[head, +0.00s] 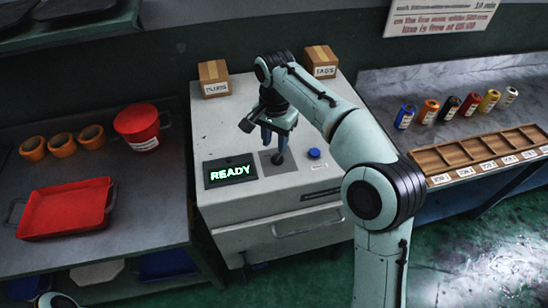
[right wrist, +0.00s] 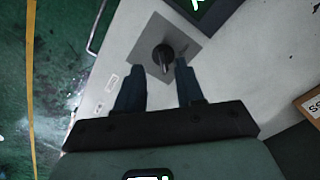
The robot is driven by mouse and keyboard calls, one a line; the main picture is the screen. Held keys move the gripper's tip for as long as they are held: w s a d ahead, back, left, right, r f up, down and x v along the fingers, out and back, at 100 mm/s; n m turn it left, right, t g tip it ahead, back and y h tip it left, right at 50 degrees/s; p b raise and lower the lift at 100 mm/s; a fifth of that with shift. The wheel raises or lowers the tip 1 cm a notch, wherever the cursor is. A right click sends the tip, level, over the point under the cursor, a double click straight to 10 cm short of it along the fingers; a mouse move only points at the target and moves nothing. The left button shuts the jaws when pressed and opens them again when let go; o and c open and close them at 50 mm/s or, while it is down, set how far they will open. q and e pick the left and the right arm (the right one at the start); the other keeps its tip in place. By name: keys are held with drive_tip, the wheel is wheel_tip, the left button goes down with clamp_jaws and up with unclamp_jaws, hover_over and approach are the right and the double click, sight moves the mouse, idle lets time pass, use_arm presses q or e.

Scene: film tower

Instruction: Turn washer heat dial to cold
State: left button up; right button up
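The washer (head: 240,128) is a pale grey box with a lit READY display (head: 231,172) on its top. The heat dial (head: 278,158) is a small dark knob on a square grey plate beside the display. My right gripper (head: 274,146) points down just above the dial. In the right wrist view, its two blue fingers (right wrist: 159,68) are apart, with the dial (right wrist: 164,56) between and just beyond their tips. I cannot tell whether they touch it. No dial markings are readable. My left gripper is not visible; only a bit of my left arm shows at the bottom left.
A blue button (head: 314,153) is right of the dial plate. Two cardboard boxes, left (head: 214,78) and right (head: 320,62), stand at the washer's back. A red tray (head: 66,210) and red pot (head: 139,124) are on the left table. A wooden sorting tray (head: 432,160) lies right.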

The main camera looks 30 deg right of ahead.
sight(274, 158)
wheel_tip(274, 158, down, 6)
drive_tip(key=shift+w+f+b, duration=0.1)
drive_tip(key=shift+f+b, duration=0.05)
drive_tip(key=shift+b, duration=0.45)
drive_tip(key=shift+c, duration=0.3)
clamp_jaws()
